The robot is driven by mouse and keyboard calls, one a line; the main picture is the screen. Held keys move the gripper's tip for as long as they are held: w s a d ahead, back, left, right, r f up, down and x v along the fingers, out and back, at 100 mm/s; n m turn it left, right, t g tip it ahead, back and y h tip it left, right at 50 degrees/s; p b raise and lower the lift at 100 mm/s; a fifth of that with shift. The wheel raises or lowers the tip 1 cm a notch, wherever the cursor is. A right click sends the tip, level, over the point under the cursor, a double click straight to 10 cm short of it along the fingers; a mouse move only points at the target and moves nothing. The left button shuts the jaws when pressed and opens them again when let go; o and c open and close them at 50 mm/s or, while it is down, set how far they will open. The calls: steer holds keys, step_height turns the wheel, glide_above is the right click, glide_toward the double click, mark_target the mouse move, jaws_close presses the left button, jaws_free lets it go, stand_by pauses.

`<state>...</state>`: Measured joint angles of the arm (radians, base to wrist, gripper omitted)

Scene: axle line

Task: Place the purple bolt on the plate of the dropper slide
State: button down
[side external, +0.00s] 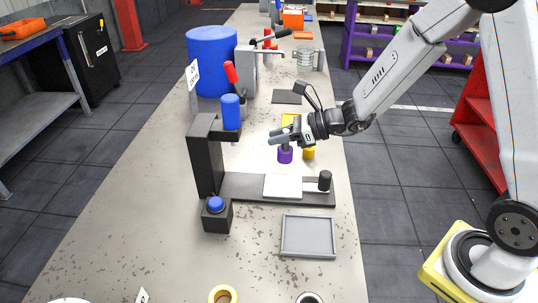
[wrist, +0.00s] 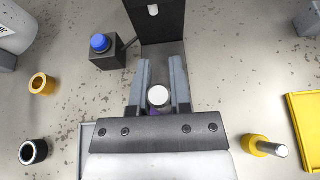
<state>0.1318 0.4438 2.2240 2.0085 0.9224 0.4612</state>
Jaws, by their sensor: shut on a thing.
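The purple bolt (side external: 285,156) hangs below my gripper (side external: 277,138) in the side view, purple head down and roughly upright. In the wrist view its pale round shank end (wrist: 158,96) sits between the two fingers of my gripper (wrist: 161,88), with a little purple below it. My gripper is shut on the bolt. The white plate (side external: 283,187) lies bare on the dark slide of the dropper (side external: 205,160). In the side view the bolt appears just above the plate's far edge, apart from it; its exact height is unclear. The plate is not distinguishable in the wrist view.
A black knob (side external: 325,180) stands at the slide's right end. A blue button box (side external: 217,215) and empty grey tray (side external: 308,237) are nearby. A yellow ring (side external: 222,295) lies in front.

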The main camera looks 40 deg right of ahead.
steer(key=shift+s+a+f, duration=0.1)
steer(key=shift+f, duration=1.05)
steer(key=shift+a+f, duration=0.1)
steer(key=shift+f, duration=1.05)
steer(key=shift+f, duration=1.75)
steer(key=shift+f, duration=0.1)
steer(key=c, duration=0.6)
jaws_free()
steer(key=shift+f, duration=0.1)
steer(key=shift+o, duration=0.2)
steer(key=shift+r, duration=0.2)
step_height(320, 180, up, 4)
steer(key=r, duration=0.1)
glide_above(322, 173)
steer(key=shift+f, duration=0.25)
